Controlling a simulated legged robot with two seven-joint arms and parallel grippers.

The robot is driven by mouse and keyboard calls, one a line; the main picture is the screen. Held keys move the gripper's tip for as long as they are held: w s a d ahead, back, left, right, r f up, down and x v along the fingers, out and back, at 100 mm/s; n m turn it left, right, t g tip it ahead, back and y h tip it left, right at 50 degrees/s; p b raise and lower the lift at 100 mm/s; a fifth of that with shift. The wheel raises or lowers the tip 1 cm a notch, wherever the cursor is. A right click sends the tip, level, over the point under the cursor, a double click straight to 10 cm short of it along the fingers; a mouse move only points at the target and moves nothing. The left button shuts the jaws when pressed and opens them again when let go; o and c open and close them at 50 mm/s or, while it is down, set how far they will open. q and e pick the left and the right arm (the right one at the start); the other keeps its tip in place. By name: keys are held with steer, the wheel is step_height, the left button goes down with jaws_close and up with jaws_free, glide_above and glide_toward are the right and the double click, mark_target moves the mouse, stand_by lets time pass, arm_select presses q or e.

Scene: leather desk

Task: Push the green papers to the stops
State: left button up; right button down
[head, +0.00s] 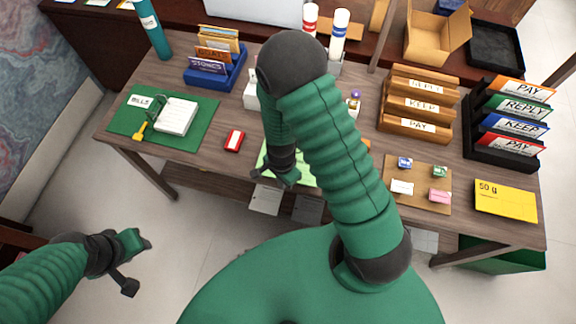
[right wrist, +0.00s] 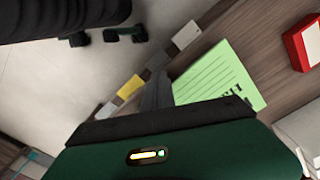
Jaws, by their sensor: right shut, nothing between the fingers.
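A light green lined paper (head: 305,172) lies at the front middle of the desk, largely hidden by my right arm. In the right wrist view the green paper (right wrist: 217,75) shows lines and dark print. I see one green paper and cannot tell whether others lie under it. My right gripper (head: 287,181) is shut and empty, over the paper near the desk's front edge. Its fingers (right wrist: 157,90) are beside the paper in the wrist view; contact is unclear. I cannot make out the stops for certain. My left gripper (head: 139,266) is open and empty, off the desk.
A red box (head: 234,140) lies left of the paper. A dark green mat (head: 193,109) bears a bills pad. A brown board (head: 418,174) with small blocks and a yellow envelope (head: 505,201) lie right. White and grey pieces (head: 265,199) show below the front edge.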

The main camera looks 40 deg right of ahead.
steer(key=shift+w+d, duration=0.15)
steer(key=shift+d, duration=0.1)
steer(key=shift+w+d, duration=0.2)
steer(key=shift+d, duration=0.05)
steer(key=shift+w+d, duration=1.05)
steer(key=shift+d, duration=0.1)
steer(key=shift+s+a, duration=0.1)
steer(key=shift+s+a+p, duration=0.3)
steer(key=shift+s+a, duration=0.05)
steer(key=shift+s+a, duration=0.1)
step_height(320, 180, up, 7)
steer(key=p, duration=0.6)
steer(key=shift+p, duration=0.4)
